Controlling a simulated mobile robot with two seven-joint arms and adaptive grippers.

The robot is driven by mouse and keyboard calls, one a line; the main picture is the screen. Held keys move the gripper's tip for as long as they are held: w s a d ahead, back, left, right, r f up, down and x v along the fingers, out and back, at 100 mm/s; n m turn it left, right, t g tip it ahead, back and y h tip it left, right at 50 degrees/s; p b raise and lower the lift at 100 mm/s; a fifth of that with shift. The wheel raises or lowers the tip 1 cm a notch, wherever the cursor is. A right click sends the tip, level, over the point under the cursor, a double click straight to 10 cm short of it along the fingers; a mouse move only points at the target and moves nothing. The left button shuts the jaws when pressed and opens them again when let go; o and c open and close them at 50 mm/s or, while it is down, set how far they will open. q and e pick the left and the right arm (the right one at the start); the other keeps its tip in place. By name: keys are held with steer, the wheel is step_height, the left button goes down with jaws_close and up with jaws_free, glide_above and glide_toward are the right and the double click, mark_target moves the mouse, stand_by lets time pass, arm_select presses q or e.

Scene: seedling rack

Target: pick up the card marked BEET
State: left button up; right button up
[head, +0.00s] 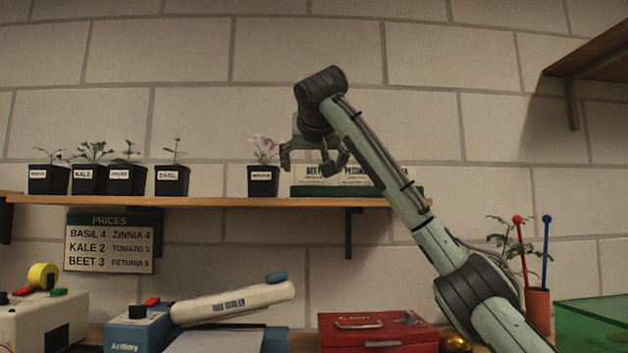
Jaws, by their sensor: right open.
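The pale card marked BEET (306,178) stands in a dark green holder (385,191) on the wall shelf. My right gripper (313,166) is open, its two fingers pointing down in front of or above the BEET card. One finger is left of the card and the other overlaps its right part, hiding some of it. I cannot tell how far the fingers are from the card, and no card shows between them in a clear grip. My left gripper is not in view.
Another card (353,174), its lettering partly hidden, stands right of BEET. A potted pink flower (263,181) stands just left of the holder on the shelf (220,201). Several seedling pots are farther left. A red cash box (378,330) and bag sealer (232,302) are below.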

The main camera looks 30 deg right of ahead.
mark_target(313, 172)
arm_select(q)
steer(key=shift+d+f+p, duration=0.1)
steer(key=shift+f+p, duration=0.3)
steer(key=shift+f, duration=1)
arm_select(e)
steer(key=shift+x, duration=2.3)
steer(key=shift+s+d, duration=0.1)
steer(key=c, duration=0.6)
